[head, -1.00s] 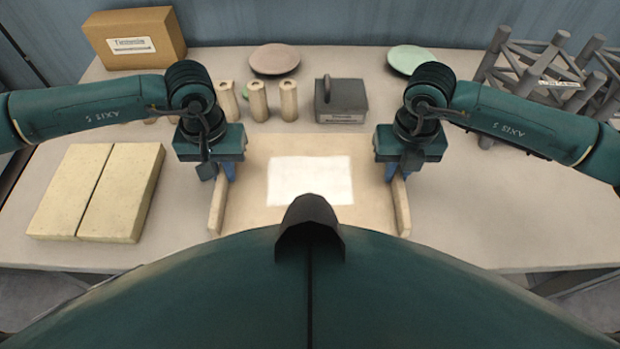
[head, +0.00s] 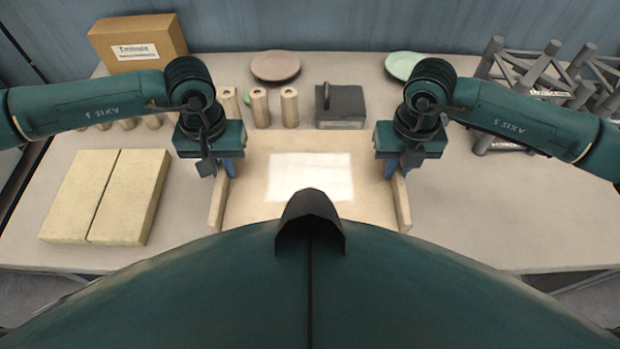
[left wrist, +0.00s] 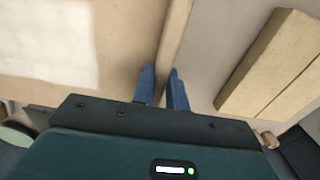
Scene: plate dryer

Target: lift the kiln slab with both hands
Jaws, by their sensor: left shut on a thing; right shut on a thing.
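The kiln slab (head: 255,168) is a pale beige board with raised side rails and a bright white rectangle on top. It lies level in front of me in the head view, its near edge hidden by my body. My left gripper (head: 228,170) is shut on its left rail. My right gripper (head: 391,169) is shut on its right rail. In the left wrist view, the blue fingers of my left gripper (left wrist: 164,75) sit either side of the rail of the slab (left wrist: 120,35).
Two cream blocks (head: 105,196) lie left of the slab. Behind are a cardboard box (head: 138,42), several beige cylinders (head: 260,107), a dark grey handled block (head: 341,107), a pink plate (head: 275,67), a green plate (head: 402,65) and a grey rack (head: 545,75).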

